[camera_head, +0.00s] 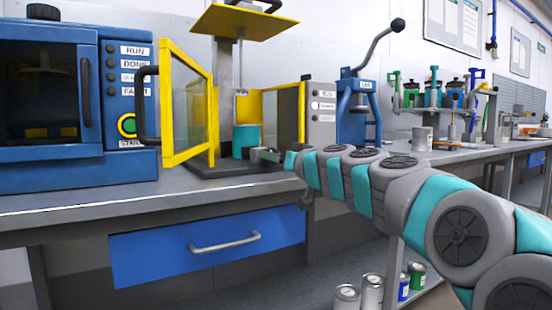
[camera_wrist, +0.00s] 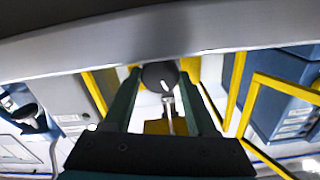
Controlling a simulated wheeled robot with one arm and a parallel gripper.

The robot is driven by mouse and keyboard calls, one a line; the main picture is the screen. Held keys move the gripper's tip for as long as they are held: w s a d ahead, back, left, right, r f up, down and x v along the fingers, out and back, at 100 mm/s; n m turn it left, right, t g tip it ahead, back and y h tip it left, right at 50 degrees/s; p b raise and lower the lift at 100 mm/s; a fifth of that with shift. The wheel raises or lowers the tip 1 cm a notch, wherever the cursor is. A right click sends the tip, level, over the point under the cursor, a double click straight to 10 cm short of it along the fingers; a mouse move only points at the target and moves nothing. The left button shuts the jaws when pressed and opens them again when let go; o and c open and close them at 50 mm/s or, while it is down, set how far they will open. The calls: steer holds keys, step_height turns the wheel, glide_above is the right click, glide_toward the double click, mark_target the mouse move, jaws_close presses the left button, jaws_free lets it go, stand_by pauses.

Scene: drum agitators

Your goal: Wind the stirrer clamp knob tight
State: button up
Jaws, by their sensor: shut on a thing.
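The knob (camera_wrist: 160,76) is a dark round piece with a white mark on its face, seen in the wrist view. My gripper (camera_wrist: 160,84) has its two dark green fingers on either side of it and is shut on it. A thin pale rod shows just below the knob in that picture. In the head view my gripper (camera_head: 268,155) reaches in from the right at the front of the stirrer station (camera_head: 223,95), a grey column with yellow guards. A teal drum (camera_head: 246,138) stands just behind my gripper. The knob cannot be made out in the head view.
A yellow-framed clear door (camera_head: 187,105) stands open left of the station. A blue oven-like machine (camera_head: 75,95) is at the left, a blue lever press (camera_head: 358,105) to the right. Below the bench is a blue drawer (camera_head: 207,250). Several cans stand on the low shelf.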

steer(key=shift+c, duration=1.2)
steer(key=shift+m, duration=0.4)
